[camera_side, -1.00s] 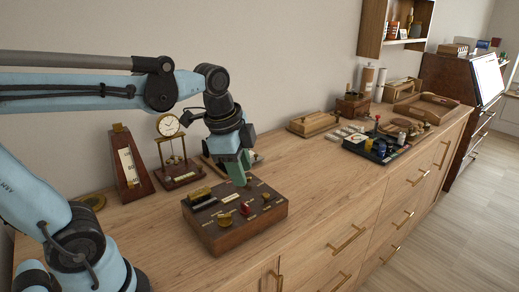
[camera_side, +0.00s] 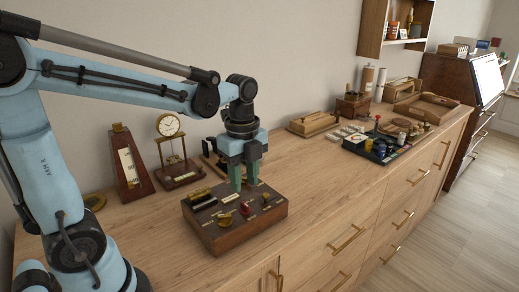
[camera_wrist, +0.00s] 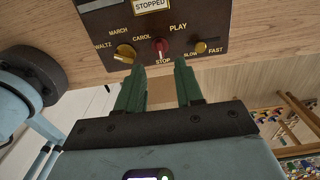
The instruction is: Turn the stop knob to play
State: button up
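The control box (camera_side: 235,238) is a dark wooden case on the cabinet top. In the wrist view its panel (camera_wrist: 80,28) carries a red knob (camera_wrist: 160,46), with STOP printed below it and PLAY to its upper right. A plate above reads STOPPED (camera_wrist: 150,4). The red knob also shows in the side view (camera_side: 267,197). My gripper (camera_side: 245,186) points down over the back part of the box. In the wrist view its two green fingers (camera_wrist: 159,64) are apart and empty, with the red knob just past the tips, between their lines. I see no contact.
A brass knob (camera_wrist: 125,53) for MARCH, WALTZ and CAROL and a small SLOW/FAST knob (camera_wrist: 200,47) flank the red one. A metronome (camera_side: 131,165) and a clock (camera_side: 172,150) stand behind left. The cabinet top (camera_side: 310,170) right of the box is clear.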

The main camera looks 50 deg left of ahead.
aim_at(245, 204)
jog(key=shift+f, duration=3.25)
grip_shut()
